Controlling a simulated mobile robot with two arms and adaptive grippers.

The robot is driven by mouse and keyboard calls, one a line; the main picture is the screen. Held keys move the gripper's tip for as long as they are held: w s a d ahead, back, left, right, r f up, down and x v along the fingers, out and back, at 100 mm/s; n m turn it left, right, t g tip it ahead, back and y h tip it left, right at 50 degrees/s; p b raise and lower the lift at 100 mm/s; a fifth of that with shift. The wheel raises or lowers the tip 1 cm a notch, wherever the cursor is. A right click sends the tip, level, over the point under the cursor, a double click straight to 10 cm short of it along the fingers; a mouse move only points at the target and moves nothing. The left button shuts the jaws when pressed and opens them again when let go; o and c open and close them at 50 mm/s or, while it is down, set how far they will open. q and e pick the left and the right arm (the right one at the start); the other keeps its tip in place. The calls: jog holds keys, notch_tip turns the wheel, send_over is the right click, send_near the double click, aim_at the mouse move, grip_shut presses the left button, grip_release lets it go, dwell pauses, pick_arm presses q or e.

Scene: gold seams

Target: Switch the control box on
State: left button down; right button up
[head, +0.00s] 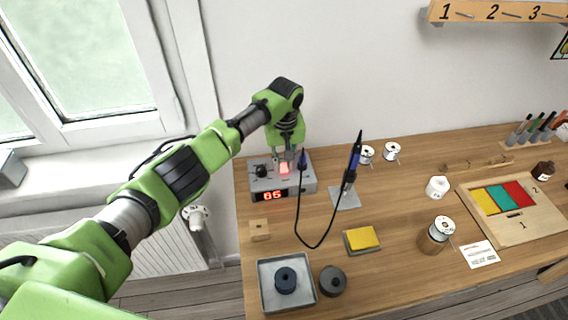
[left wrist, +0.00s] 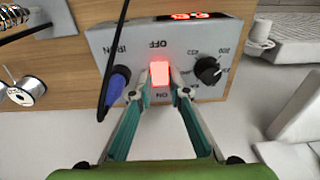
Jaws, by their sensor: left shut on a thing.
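The control box (head: 307,184) is a grey box at the back left of the table, with a lit red display on its front. Its red rocker switch (left wrist: 159,74) glows between the OFF and ON marks in the left wrist view. A black knob (left wrist: 207,70) and a blue plug (left wrist: 119,80) flank the switch. My left gripper (left wrist: 160,85) is at the box's top, its two fingertips close together on either side of the switch. In the head view the left gripper (head: 284,163) comes down from above onto the box. My right gripper is not in view.
A soldering iron (head: 353,165) stands upright in its holder right of the box, its dark cable looping in front. A yellow sponge (head: 362,238), a grey tray (head: 265,273) and solder spools (head: 391,151) are nearby. The window wall is on the left.

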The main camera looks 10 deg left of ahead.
aim_at(283, 167)
pick_arm(q)
jog(key=shift+w+a+r, duration=0.1)
jog(key=shift+w+r, duration=0.1)
jog(key=shift+w, duration=0.05)
jog(key=c, duration=1.9)
grip_release()
jog(key=shift+s+f, duration=0.1)
notch_tip(283, 167, up, 12)
jog(key=shift+s, duration=0.15)
